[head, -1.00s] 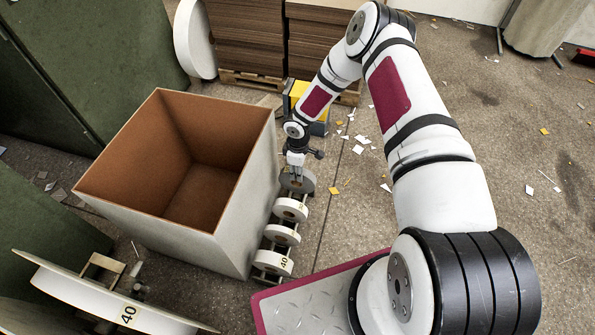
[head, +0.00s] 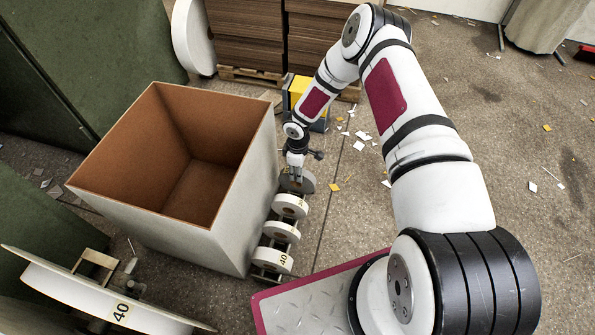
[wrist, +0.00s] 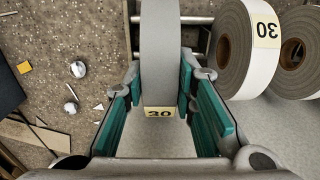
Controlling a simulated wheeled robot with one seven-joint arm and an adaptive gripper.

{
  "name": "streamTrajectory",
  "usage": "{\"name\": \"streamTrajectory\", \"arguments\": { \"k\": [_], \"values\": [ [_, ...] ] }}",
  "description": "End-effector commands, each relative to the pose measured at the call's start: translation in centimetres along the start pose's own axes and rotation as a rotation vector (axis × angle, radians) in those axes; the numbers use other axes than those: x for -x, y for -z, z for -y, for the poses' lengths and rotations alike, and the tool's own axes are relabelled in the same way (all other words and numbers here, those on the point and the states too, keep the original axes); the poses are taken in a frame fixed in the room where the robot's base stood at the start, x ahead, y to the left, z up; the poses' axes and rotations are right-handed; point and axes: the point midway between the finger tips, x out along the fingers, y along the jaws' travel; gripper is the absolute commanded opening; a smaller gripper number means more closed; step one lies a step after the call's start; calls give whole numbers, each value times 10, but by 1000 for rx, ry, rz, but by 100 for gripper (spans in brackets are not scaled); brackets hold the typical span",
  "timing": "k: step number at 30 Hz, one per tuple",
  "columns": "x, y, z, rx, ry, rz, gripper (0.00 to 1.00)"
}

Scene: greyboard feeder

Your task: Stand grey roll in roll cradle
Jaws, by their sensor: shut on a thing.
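The grey roll (head: 299,186) is upright at the far end of the row of rolls in the roll cradle (head: 262,274). My gripper (head: 296,169) points down from above and is shut on it. In the wrist view the grey roll (wrist: 160,50) stands edge-on between the two green-padded fingers of my gripper (wrist: 160,100), with a "30" label near its lower edge. Metal bars of the cradle (wrist: 195,42) show beside the roll. I cannot tell whether the roll's weight rests on the cradle.
Several white-sided rolls (head: 282,231) stand in the row; two show in the wrist view, one a labelled roll (wrist: 232,60). A large open box (head: 255,170) stands close on the left. A yellow and grey object (head: 300,92) is behind my wrist. Open floor with paper scraps lies right.

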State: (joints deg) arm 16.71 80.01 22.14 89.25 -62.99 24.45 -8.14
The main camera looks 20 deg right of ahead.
Motion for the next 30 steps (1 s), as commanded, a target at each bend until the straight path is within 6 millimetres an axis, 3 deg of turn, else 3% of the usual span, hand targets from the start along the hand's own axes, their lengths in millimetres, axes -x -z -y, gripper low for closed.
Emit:
{"name": "streamTrajectory", "arguments": {
  "k": [17,18,20,30],
  "values": [
    [-12,0,0,0,0,-1,0],
    [-12,0,0,0,0,-1,34],
    [-12,0,0,0,0,-1,47],
    [-11,0,0,0,0,0,48]
  ]
}}
